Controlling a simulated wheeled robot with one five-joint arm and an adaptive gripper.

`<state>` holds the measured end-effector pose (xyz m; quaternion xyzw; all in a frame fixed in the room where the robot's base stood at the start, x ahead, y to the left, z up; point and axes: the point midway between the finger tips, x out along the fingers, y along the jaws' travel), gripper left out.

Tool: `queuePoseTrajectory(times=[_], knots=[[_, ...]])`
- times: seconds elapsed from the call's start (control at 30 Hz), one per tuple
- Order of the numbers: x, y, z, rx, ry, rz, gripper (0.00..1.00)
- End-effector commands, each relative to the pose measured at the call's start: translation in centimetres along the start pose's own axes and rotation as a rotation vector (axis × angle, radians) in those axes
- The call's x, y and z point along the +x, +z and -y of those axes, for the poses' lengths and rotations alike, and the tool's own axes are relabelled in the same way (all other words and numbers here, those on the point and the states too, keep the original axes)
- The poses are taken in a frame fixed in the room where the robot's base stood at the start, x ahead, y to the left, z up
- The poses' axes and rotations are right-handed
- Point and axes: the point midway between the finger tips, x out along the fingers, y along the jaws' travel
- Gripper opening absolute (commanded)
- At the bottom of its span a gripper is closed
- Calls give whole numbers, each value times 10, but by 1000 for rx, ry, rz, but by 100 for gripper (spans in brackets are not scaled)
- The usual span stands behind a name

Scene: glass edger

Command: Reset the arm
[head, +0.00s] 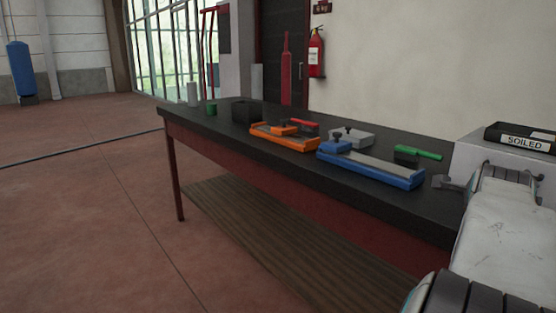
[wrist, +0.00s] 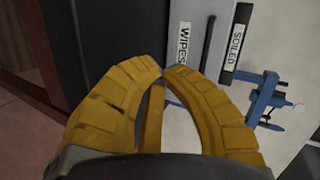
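My gripper (wrist: 163,70) shows in the wrist view with two curved yellow fingers. Their tips meet, and I see nothing held between them. Beyond the tips is a white box top (wrist: 192,20) with a WIPES label (wrist: 184,44) and a SOILED label (wrist: 236,38). In the head view my pale arm reaches in from the lower right. The gripper cannot be made out there.
A dark-topped workbench (head: 225,128) runs across the head view. On it are an orange tool (head: 284,138), a blue tool (head: 372,168), a green-handled brush (head: 418,153) and a black box (head: 247,111). A blue clamp-like part (wrist: 262,100) sits right of my fingers. Floor at left is clear.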

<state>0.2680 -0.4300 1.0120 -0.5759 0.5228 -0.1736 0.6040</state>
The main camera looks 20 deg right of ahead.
Motion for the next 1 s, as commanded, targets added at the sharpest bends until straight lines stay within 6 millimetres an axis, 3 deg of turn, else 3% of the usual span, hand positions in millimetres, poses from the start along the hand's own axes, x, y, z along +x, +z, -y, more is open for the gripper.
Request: queuePoseTrajectory(times=[0.03,0.2,0.3,0.43,0.57,0.7,0.8,1.0], knots=[[-22,30,17,-98,23,72,0],[-82,116,12,-464,89,303,0],[-125,155,2,-689,104,441,0],[-185,191,-16,-988,94,621,0],[-245,210,-37,-1286,57,798,0],[-299,212,-61,-1575,-5,966,0],[-329,208,-75,-1745,-55,1063,0],[-363,195,-95,-1970,-133,1191,0]])
